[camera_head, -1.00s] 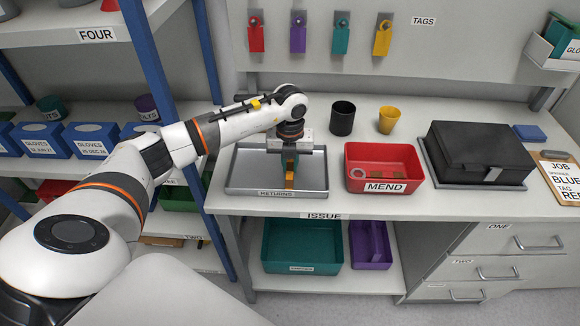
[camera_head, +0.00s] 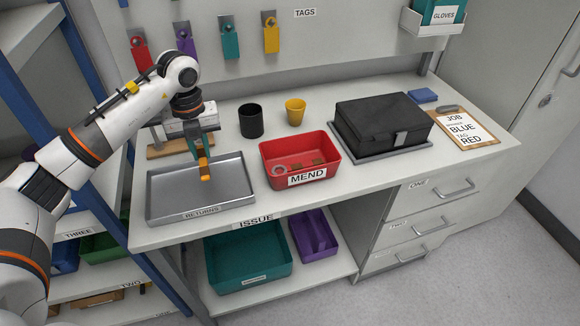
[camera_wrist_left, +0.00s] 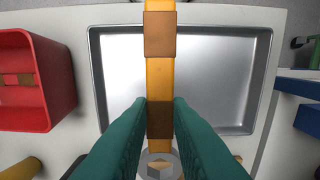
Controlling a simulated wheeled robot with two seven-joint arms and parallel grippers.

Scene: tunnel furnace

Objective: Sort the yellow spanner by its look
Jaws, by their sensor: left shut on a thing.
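The yellow spanner (camera_head: 205,171) hangs in my left gripper (camera_head: 200,153), above the grey RETURNS tray (camera_head: 160,208). In the left wrist view, the spanner (camera_wrist_left: 160,70) is orange-yellow with brown patches on its shaft. The teal fingers of my left gripper (camera_wrist_left: 160,118) are shut on it, and the bare tray (camera_wrist_left: 225,85) lies beyond. The spanner's upper end runs out of that view, and the fingers partly hide a grey part at the near end. My right gripper is not in view.
Black (camera_head: 251,121) and yellow (camera_head: 295,111) cups stand behind the bin. Below are the teal ISSUE bin (camera_head: 225,285) and a purple bin (camera_head: 313,237). Coloured tags hang behind.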

